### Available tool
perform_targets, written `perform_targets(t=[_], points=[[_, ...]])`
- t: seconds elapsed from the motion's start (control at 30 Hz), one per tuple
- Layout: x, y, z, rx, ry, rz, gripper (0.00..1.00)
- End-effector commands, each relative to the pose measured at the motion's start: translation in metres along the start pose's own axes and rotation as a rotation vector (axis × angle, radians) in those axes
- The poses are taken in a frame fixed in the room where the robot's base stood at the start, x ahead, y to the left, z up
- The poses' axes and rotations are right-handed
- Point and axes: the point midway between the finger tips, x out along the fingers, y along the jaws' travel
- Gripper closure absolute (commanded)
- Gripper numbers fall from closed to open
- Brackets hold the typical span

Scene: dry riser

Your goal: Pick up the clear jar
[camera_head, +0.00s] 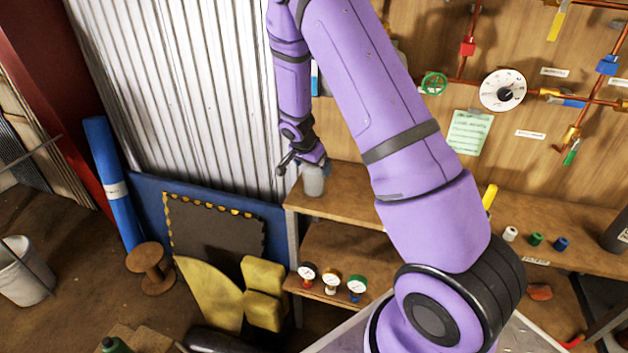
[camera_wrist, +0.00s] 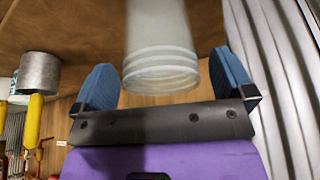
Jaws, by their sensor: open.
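The clear jar (camera_head: 313,181) stands upright near the left end of the wooden shelf. It looks frosted grey, and in the wrist view the jar (camera_wrist: 160,45) shows a ridged screw-thread mouth. My gripper (camera_head: 304,164) is at the top of the jar in the head view and partly covers it. In the wrist view my gripper (camera_wrist: 165,78) is open, with one blue finger pad on each side of the jar's ridged end. A gap shows between each pad and the jar, and nothing is clamped.
A metal can (camera_wrist: 40,73) and yellow-handled tools (camera_wrist: 33,120) are left of the gripper in the wrist view. Corrugated metal (camera_head: 185,90) rises close to the shelf's left end. The shelf (camera_head: 345,200) is bare just right of the jar. Gauges (camera_head: 331,281) sit on the lower shelf.

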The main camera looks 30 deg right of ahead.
Motion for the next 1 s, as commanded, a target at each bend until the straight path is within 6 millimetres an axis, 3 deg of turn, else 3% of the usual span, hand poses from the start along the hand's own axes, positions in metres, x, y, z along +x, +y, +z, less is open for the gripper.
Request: perform_targets(t=[0.2, 0.43, 0.47, 0.7, 1.0], points=[[0.021, 0.0, 0.0, -0.002, 0.0, 0.0, 0.0], [0.022, 0.0, 0.0, -0.001, 0.0, 0.0, 0.0], [0.022, 0.0, 0.0, -0.001, 0.0, 0.0, 0.02], [0.022, 0.0, 0.0, -0.001, 0.0, 0.0, 0.54], [0.021, 0.0, -0.001, -0.001, 0.001, -0.001, 0.54]])
